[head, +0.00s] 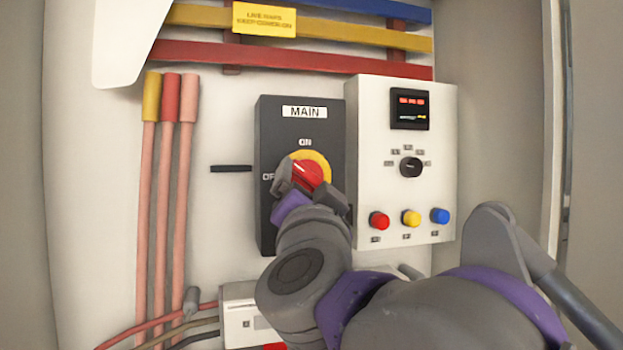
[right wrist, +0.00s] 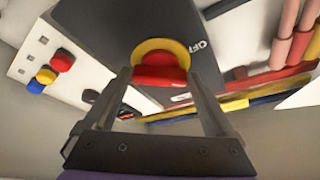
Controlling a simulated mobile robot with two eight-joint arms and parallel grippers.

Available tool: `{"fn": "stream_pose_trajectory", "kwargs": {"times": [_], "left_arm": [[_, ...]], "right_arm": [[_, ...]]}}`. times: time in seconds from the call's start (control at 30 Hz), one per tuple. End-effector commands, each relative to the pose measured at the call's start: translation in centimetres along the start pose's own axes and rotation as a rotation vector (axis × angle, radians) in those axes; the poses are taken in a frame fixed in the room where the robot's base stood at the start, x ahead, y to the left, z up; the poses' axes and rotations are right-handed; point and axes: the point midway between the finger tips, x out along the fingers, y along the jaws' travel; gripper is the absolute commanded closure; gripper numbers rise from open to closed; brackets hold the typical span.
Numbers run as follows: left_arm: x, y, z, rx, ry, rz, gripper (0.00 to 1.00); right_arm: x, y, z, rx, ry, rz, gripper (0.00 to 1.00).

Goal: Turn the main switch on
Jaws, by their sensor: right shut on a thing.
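The main switch box (head: 270,120) is dark grey, labelled MAIN, with ON above its knob and OFF partly hidden to the left. The red rotary knob (head: 310,174) sits on a yellow round plate (head: 318,158). My right gripper (head: 312,188) reaches up from below and is shut on the red knob, with a finger on either side. In the right wrist view the red knob (right wrist: 160,77) lies between the two fingers, and OFF is readable beside the yellow plate (right wrist: 160,47). The knob's exact angle is partly hidden by the fingers. My left gripper is not in view.
A white panel (head: 365,150) with a display, a black selector (head: 411,167) and red, yellow and blue buttons stands right of the switch box. Coloured cables (head: 165,180) run down at left. Busbars (head: 290,56) cross above, with a yellow warning label.

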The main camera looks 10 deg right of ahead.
Motion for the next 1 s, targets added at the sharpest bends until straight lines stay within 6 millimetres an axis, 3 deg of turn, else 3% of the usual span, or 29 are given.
{"fn": "stream_pose_trajectory", "kwargs": {"times": [0.6, 1.0], "left_arm": [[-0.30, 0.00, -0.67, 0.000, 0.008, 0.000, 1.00], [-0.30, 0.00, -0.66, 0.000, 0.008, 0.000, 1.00]], "right_arm": [[0.15, -0.87, -0.27, 0.534, 0.002, 0.220, 0.66], [0.22, -1.03, -0.50, 0.779, 0.003, 0.321, 0.66]]}}
